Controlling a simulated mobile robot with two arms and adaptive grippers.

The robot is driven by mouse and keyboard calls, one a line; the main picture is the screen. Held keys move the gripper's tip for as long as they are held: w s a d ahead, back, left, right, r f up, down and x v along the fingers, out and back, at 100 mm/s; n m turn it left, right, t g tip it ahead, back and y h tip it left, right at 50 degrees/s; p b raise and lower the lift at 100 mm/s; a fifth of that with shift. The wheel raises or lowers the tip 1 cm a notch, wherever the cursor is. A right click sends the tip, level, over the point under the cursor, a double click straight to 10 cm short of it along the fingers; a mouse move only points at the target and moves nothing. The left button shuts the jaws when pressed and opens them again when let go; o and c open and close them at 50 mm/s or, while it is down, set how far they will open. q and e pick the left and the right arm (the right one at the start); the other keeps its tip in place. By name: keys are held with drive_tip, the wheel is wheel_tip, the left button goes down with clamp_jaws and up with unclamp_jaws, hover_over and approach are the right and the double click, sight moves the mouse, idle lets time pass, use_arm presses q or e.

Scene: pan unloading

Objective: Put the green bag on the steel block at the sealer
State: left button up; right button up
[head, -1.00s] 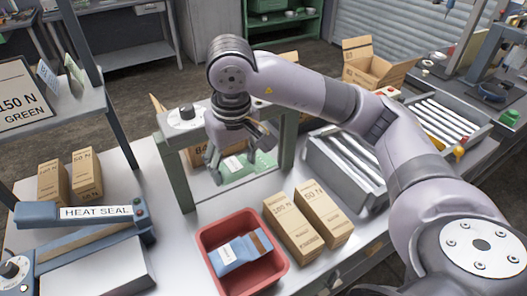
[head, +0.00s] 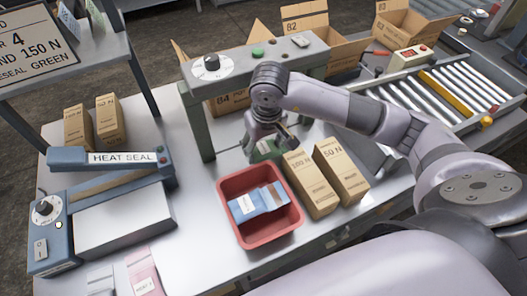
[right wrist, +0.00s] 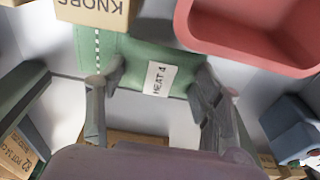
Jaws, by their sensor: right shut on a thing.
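The green bag (head: 264,149) is in my right gripper (head: 268,140), just behind the red tray. In the right wrist view the green bag (right wrist: 135,62) lies between the two fingers, with a white label reading HEAT 4. Part of it is hidden by the gripper in the head view. The steel block (head: 122,222) is a bare, flat-topped block beside the blue heat sealer (head: 110,160) at the left front of the table. My left gripper is not in view.
The red tray (head: 228,187) holds a blue bag (head: 258,202). Two cartons (head: 325,180) stand right of it, close to my gripper. A green frame with a dial (head: 207,68) stands behind. Pink and pale bags (head: 143,275) lie at the front. Two cartons (head: 92,122) stand behind the sealer.

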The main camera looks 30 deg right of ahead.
wheel_tip(320, 180, down, 4)
drive_tip(key=shift+f+p, duration=0.1)
drive_tip(key=shift+p, duration=0.35)
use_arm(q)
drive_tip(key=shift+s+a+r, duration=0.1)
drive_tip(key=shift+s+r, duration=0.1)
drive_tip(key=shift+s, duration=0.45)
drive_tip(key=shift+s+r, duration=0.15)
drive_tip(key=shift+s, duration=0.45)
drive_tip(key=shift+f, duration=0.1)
use_arm(e)
drive_tip(key=shift+f+b, duration=0.15)
drive_tip(key=shift+b, duration=0.2)
drive_tip(key=o, duration=1)
drive_tip(key=shift+c, duration=0.2)
drive_tip(key=o, duration=0.4)
drive_tip(key=shift+c, duration=0.2)
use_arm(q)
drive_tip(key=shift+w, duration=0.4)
use_arm(e)
drive_tip(key=shift+r, duration=0.2)
